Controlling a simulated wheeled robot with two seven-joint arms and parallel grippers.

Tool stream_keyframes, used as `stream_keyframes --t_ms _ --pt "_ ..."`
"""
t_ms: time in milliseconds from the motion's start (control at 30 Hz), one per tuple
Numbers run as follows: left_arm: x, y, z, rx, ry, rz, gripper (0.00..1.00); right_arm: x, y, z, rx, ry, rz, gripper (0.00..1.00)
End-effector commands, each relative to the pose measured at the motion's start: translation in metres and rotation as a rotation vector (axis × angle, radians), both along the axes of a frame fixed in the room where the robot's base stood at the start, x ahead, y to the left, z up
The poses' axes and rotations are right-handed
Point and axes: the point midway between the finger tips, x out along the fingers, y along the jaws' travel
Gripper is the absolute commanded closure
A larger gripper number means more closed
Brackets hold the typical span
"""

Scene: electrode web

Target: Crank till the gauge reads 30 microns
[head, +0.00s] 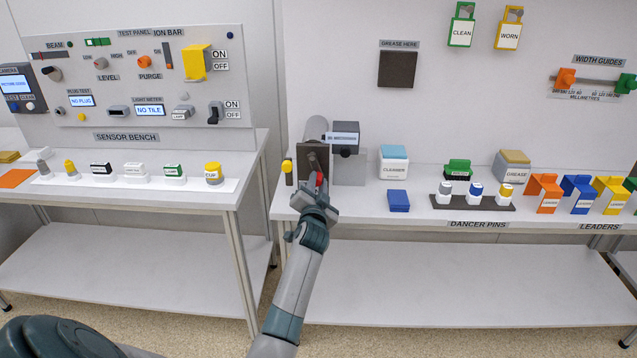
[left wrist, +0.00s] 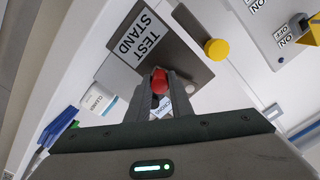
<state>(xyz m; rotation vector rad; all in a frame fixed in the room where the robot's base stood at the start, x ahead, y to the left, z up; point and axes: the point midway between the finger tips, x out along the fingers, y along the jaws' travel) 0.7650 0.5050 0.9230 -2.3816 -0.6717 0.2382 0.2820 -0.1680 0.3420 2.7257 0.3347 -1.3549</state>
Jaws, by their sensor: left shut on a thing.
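The test stand (head: 313,158) is at the left end of the right-hand bench, with a dark front plate and a grey cylinder (head: 316,128) behind it. Its red crank knob (head: 320,180) is at the front; it also shows in the left wrist view (left wrist: 160,80). My left gripper (head: 319,188) is shut on this knob, its fingers on both sides of it (left wrist: 162,100). The gauge (head: 343,138) is a dark box with a small lit display beside the cylinder; its digits are too small to read. The crank arm is largely hidden. My right gripper is not in view.
A yellow knob (head: 288,166) sticks out at the stand's left side. A cleanser box (head: 393,163) and a blue block (head: 398,201) stand to the right. The sensor bench (head: 225,170) is left, across a gap. The lower shelf (head: 450,285) is bare.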

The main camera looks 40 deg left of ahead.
Motion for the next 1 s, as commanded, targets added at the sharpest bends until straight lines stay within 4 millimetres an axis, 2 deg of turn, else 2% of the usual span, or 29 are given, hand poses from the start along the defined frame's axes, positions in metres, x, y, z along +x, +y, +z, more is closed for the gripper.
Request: stream_keyframes --t_ms 200,233,300,767,1000 --pt "0.0 0.0 0.0 -0.001 0.0 0.001 1.0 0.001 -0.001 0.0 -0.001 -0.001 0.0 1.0" --pt "0.0 0.0 0.0 -0.001 0.0 0.001 0.73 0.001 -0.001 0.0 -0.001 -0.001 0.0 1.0" --pt "0.0 0.0 0.0 -0.001 0.0 0.001 0.61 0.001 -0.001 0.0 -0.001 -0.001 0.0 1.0" --pt "-0.004 -0.003 0.0 -0.002 -0.001 0.0 0.61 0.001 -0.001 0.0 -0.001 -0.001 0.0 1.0" --pt "-0.025 -0.015 -0.001 -0.003 -0.002 0.0 0.61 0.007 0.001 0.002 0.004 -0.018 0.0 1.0"
